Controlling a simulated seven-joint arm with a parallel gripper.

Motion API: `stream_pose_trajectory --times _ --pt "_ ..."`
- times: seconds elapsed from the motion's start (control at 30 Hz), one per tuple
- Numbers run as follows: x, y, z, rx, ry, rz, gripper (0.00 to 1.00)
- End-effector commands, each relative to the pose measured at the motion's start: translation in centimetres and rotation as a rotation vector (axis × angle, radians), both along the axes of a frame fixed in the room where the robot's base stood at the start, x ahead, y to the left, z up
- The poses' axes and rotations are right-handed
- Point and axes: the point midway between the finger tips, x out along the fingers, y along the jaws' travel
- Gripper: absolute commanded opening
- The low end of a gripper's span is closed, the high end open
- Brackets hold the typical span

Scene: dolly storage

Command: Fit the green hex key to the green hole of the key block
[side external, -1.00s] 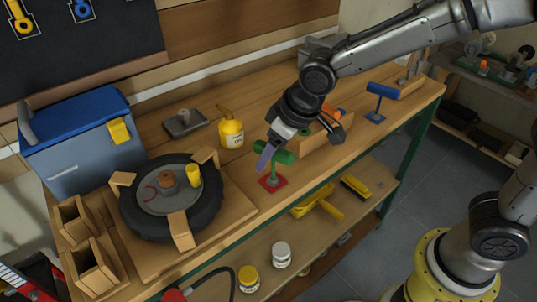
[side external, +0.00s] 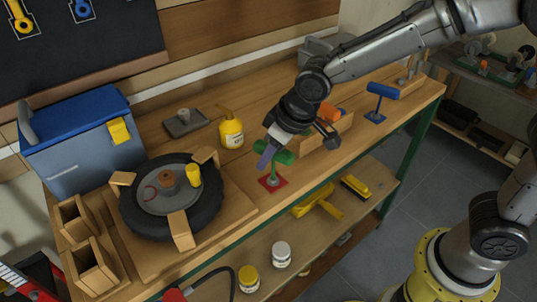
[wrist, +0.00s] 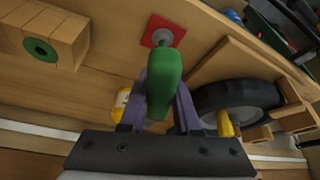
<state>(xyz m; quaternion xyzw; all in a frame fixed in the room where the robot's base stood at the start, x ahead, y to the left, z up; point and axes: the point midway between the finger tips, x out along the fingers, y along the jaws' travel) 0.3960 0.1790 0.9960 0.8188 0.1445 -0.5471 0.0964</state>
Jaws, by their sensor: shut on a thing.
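The green hex key (side external: 286,157) stands upright with its green handle on top. Its metal shaft runs down to the red base plate (side external: 279,184) on the bench. My gripper (side external: 264,157) is shut on the green handle from above. In the wrist view the green handle (wrist: 164,82) lies between the two purple fingers, with the red plate (wrist: 152,31) beyond it. The wooden key block (side external: 325,133) is just right of and behind my gripper, partly hidden by it. The wrist view shows the block's green hole (wrist: 40,49), open and empty.
A blue hex key (side external: 381,91) stands farther right. The wheel (side external: 145,228) on its wooden board is left of my gripper. A yellow bottle (side external: 231,133) stands behind it. The bench's front edge is close to the red plate.

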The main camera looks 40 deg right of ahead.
Motion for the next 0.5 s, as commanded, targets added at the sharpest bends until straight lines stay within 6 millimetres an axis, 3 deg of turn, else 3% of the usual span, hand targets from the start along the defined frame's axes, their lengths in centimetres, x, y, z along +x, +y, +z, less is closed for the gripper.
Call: stream_pose_trajectory --times 0.03,0.2,0.5 --pt "-0.01 0.00 0.02 0.000 0.000 0.000 0.29" --pt "-0.01 0.00 0.03 0.000 0.000 0.000 0.00" --pt "0.01 0.00 0.08 0.000 -0.001 0.000 0.00"
